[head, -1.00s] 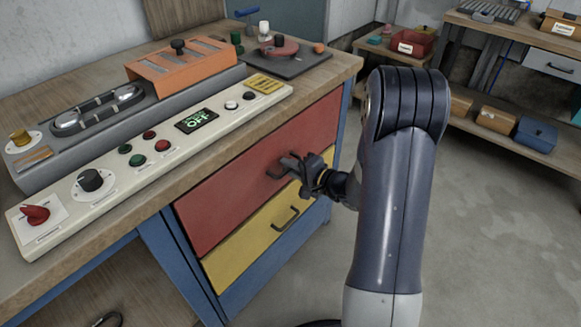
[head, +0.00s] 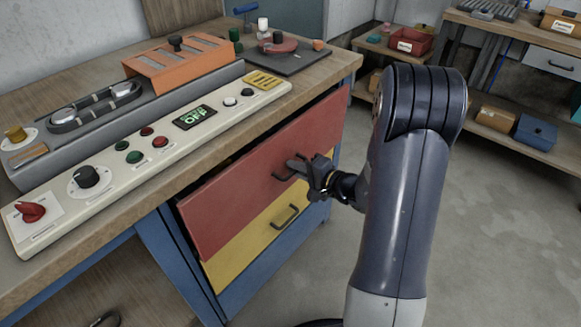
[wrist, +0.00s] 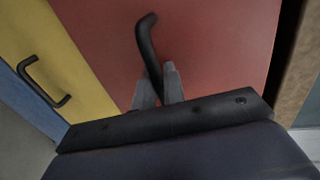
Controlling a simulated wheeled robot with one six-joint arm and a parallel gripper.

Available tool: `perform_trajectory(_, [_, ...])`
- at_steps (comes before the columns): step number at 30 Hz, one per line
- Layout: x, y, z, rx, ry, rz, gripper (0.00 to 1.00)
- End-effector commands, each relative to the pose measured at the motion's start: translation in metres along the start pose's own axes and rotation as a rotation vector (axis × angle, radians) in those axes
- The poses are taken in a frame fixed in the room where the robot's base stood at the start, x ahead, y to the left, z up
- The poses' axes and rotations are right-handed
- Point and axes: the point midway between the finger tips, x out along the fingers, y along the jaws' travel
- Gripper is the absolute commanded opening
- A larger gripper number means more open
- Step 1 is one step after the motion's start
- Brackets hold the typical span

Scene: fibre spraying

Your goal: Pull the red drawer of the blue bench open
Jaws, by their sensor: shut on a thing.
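The red drawer (head: 232,197) is the upper front of the blue bench (head: 166,262). It stands slightly out from the frame, with a dark gap along its top edge. Its dark bar handle (head: 283,172) is partly hidden by my gripper (head: 297,165). In the wrist view, my gripper (wrist: 159,90) is shut on the drawer handle (wrist: 146,40), with a finger on each side of it. The red front (wrist: 215,50) fills the middle of that view.
A yellow drawer (head: 250,245) with its own handle (head: 285,217) sits below, flush in the bench. A control panel (head: 140,165) with knobs and buttons lies on the worktop above. Grey floor (head: 500,240) to the right is clear. Shelving (head: 545,155) stands at the back right.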

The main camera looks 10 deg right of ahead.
Motion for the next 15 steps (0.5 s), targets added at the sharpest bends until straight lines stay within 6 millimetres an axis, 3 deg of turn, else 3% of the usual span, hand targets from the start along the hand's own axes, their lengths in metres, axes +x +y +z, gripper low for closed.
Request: perform_trajectory(15, [-0.133,0.033,-0.001,0.002,0.009,0.001,0.00])
